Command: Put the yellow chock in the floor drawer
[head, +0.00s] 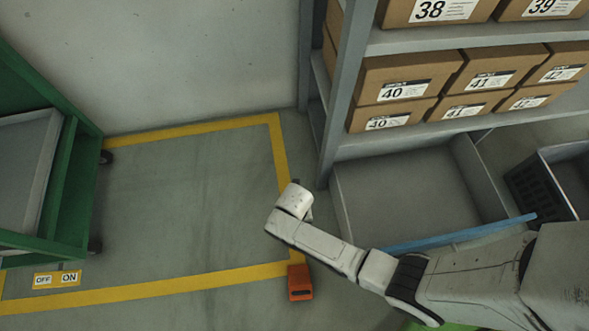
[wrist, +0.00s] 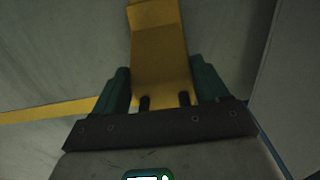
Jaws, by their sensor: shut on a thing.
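My gripper (wrist: 160,72) shows in the wrist view with its two green fingers shut on the yellow chock (wrist: 157,35), which extends up and away between them. In the head view my arm reaches left over the floor, and its end hides the gripper and chock. The floor drawer (head: 395,190) is pulled open at the bottom of the shelf rack, right of my arm's end. It is grey inside with a blue front edge, and the part I see is empty. My arm's end is outside it, to its left.
An orange block (head: 300,283) lies on the floor by the yellow line's corner. A green cart (head: 75,165) stands at left. The rack holds shoe boxes (head: 400,80) above the drawer. A dark crate (head: 540,190) is at right. The marked floor area is clear.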

